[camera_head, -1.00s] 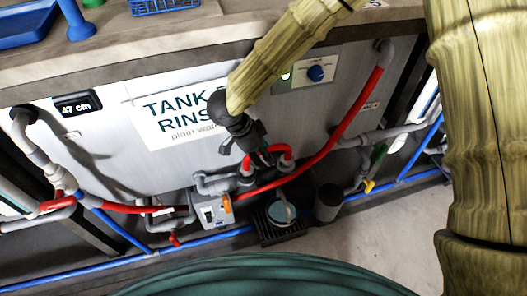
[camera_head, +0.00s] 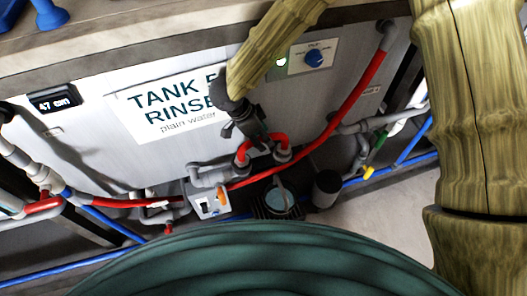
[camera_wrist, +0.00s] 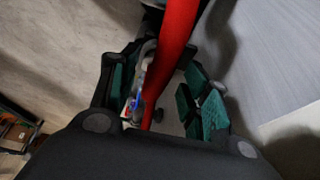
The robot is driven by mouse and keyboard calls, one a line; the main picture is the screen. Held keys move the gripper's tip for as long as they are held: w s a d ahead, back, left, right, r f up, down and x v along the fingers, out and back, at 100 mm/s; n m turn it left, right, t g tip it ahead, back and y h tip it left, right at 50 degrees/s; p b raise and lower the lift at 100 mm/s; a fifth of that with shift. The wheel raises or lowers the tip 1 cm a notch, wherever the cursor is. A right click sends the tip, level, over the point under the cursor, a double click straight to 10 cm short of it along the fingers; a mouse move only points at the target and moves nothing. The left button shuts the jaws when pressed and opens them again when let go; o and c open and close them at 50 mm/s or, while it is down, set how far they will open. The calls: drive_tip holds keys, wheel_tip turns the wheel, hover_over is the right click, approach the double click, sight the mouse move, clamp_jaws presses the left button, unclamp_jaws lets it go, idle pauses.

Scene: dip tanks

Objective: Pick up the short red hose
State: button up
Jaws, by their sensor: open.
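A short red hose (camera_head: 243,152) loops between two grey fittings low on the tank front in the head view. My gripper (camera_head: 262,138) is right at its top and hides the middle of the loop. In the wrist view, my gripper (camera_wrist: 160,98) is open, its green-padded fingers well apart. A red hose (camera_wrist: 174,45) passes through the space between them, with no clear contact on either pad. I cannot tell from the wrist view alone whether this is the short loop or the longer hose.
Blue pipes (camera_head: 408,150) run along the bottom. Floor at right is clear.

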drive_tip(key=shift+x, duration=0.85)
clamp_jaws()
drive_tip(key=shift+r, duration=0.2)
